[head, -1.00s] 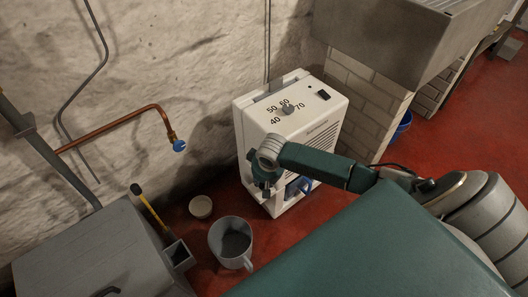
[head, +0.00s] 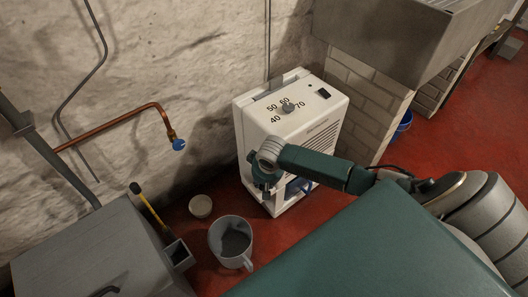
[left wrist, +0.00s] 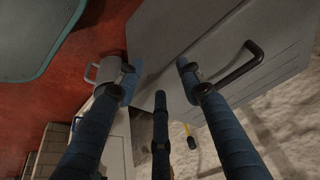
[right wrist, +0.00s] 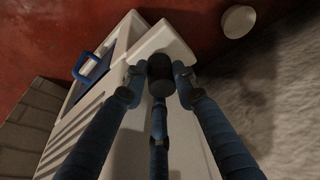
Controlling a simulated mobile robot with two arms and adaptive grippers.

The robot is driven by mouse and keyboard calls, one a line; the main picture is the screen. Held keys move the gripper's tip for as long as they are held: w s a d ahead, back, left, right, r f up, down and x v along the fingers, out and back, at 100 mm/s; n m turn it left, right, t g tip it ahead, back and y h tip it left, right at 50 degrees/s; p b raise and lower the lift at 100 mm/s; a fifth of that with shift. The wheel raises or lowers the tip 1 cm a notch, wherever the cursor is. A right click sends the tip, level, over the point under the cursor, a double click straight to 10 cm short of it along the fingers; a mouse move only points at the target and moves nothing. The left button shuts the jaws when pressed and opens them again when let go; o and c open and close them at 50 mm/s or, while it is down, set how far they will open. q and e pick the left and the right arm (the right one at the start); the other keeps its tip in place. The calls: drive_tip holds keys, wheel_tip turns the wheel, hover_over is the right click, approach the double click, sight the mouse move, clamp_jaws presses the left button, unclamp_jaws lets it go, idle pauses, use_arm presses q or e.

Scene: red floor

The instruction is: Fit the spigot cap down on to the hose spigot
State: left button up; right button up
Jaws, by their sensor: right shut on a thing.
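The hose spigot (head: 177,143) is the blue-tipped end of a copper pipe on the rough wall, left of centre in the head view. Nothing is seen fitted on it. My right gripper (head: 262,178) hangs in front of the white heater-like unit, to the right of the spigot and apart from it. In the right wrist view its fingers are shut on a dark, round-ended cylinder, which I take to be the spigot cap (right wrist: 160,74). The cap cannot be made out in the head view. My left gripper (left wrist: 159,80) is open and empty; it is outside the head view.
The white unit (head: 318,122) with a numbered dial stands by the wall.

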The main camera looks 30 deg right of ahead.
use_arm(q)
drive_tip(key=shift+w, duration=0.1)
use_arm(e)
drive_tip(key=shift+f, duration=0.1)
use_arm(q)
drive_tip(key=shift+w+d+r+t, duration=0.15)
drive_tip(key=shift+w+t, duration=0.25)
drive_tip(key=shift+w, duration=0.45)
use_arm(e)
drive_tip(key=shift+f, duration=0.4)
use_arm(q)
drive_tip(key=shift+w, duration=0.1)
use_arm(e)
drive_tip(key=shift+f, duration=0.1)
drive_tip(key=o, duration=1)
use_arm(q)
drive_tip(key=shift+w+d+r, duration=0.1)
drive_tip(key=shift+w+r, duration=0.05)
use_arm(e)
drive_tip(key=v, duration=1.2)
